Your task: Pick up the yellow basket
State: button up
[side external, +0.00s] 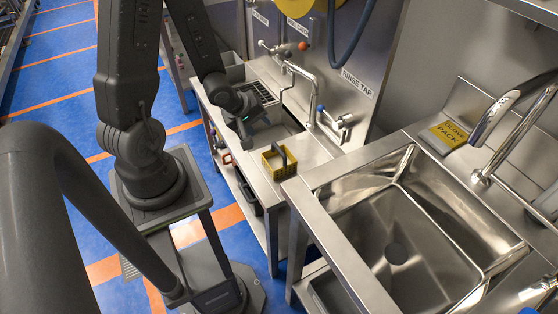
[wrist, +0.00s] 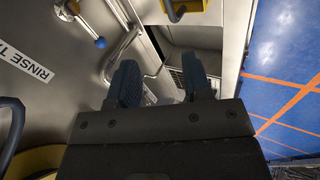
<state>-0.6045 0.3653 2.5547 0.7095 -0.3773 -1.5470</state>
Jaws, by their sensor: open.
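The yellow basket (side external: 270,168) has a dark arched handle and stands upright on the steel counter, left of the sink. In the wrist view the yellow basket (wrist: 186,14) shows at the top edge, partly cut off. My gripper (side external: 244,140) is above the counter, to the left of and behind the basket in the side view, apart from it. In the wrist view my gripper (wrist: 160,78) has its two dark fingers spread with nothing between them.
A large steel sink (side external: 319,203) is to the right. The rinse tap (side external: 311,92) and its valve (side external: 340,122) rise behind the basket. A drain grate (side external: 262,92) lies beyond my gripper. A yellow glove pack (side external: 450,134) is at right.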

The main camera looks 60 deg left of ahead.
aim_at(279, 150)
jog(key=shift+n+h, duration=0.4)
jog(key=shift+n, duration=0.5)
jog(key=x, duration=0.5)
jog(key=s+x, duration=0.1)
jog(key=x, duration=0.4)
jog(key=f+x, duration=0.1)
jog(key=x, duration=0.4)
jog(key=shift+s+d, duration=0.15)
jog(key=shift+d, duration=0.1)
jog(key=shift+c, duration=0.3)
jog(key=shift+r, duration=0.1)
grip_shut()
